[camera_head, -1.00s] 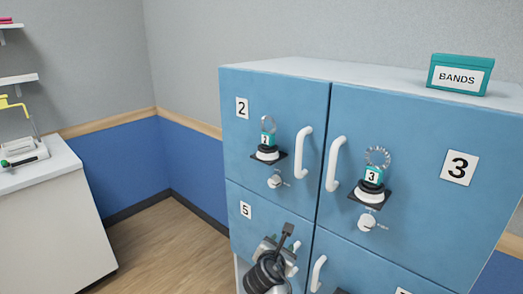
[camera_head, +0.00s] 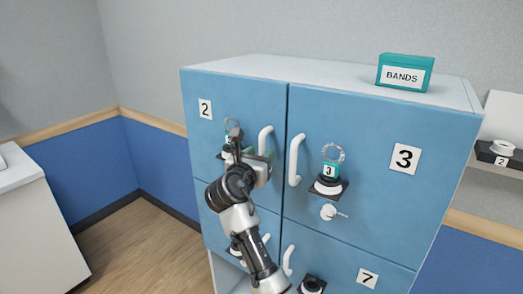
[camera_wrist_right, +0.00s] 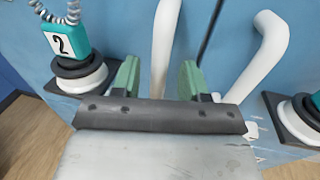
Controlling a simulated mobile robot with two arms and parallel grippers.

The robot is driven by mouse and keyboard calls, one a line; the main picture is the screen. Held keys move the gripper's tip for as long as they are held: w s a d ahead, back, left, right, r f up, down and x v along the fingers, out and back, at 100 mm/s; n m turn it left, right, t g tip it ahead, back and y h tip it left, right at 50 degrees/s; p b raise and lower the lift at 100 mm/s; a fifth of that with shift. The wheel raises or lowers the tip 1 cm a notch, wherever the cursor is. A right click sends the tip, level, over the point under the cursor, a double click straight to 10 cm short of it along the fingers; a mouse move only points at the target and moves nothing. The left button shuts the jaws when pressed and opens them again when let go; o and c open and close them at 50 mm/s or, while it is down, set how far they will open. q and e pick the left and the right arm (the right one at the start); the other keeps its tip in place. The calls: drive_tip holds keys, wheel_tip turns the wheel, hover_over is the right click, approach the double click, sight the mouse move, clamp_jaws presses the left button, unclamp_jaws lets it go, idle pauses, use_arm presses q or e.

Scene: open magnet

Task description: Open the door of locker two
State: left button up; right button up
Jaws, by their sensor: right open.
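The door of locker two (camera_head: 250,100) is a blue panel with a "2" label (camera_head: 205,109), and it sits flush in the cabinet. Its white vertical handle (camera_head: 265,138) is near the door's right edge. My right gripper (camera_head: 250,158) is in front of the handle's lower part. In the right wrist view, its green fingers stand apart, with the handle (camera_wrist_right: 164,45) between them; contact cannot be told. A teal tag marked 2 (camera_wrist_right: 60,42) sits on a round black-and-white piece (camera_wrist_right: 82,78) left of the fingers. My arm hides the door's lower part. My left gripper is not in view.
Locker three's handle (camera_head: 296,160) is close on the right, also in the right wrist view (camera_wrist_right: 262,62). Its tag and round mount (camera_head: 329,184) stick out further right. A teal BANDS box (camera_head: 405,72) stands on the cabinet top. Open floor lies left.

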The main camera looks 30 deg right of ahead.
drive_tip(key=shift+x, duration=1)
drive_tip(key=shift+a, duration=0.1)
drive_tip(key=shift+c, duration=0.2)
clamp_jaws()
